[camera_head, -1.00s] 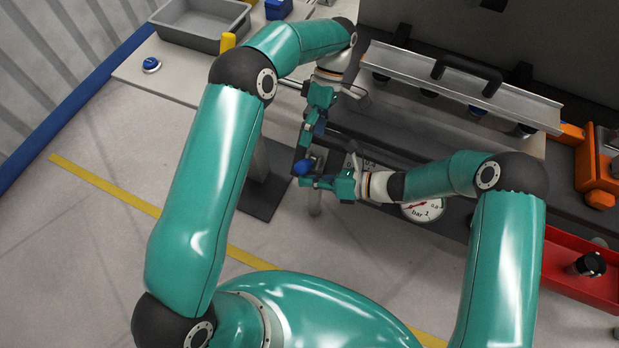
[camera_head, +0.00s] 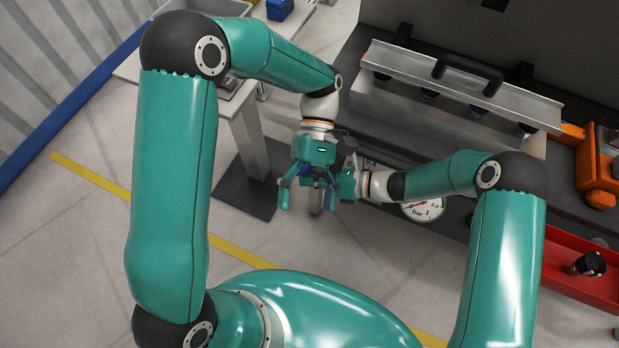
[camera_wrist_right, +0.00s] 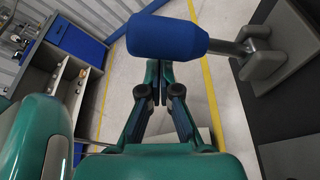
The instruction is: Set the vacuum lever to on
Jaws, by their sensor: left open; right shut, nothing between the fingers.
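In the right wrist view the vacuum lever shows as a thick blue handle (camera_wrist_right: 168,36) on a grey shaft (camera_wrist_right: 232,48), joined to a grey bracket (camera_wrist_right: 264,60) at the right. The handle points left, just beyond my right fingertips. My right gripper (camera_wrist_right: 157,78) is shut and empty; I see no clear contact with the handle. In the head view my left gripper (camera_head: 308,198) is open, fingers spread toward the camera's lower side. It covers the lever's handle and the right fingertips; only the right gripper's body (camera_head: 346,184) shows beside it.
A pressure gauge (camera_head: 423,209) sits on the dark unit right of the lever. A silver cover with a black handle (camera_head: 467,72) lies above. A red tray (camera_head: 580,272) and an orange device (camera_head: 592,165) are at the right. The floor at lower left is clear.

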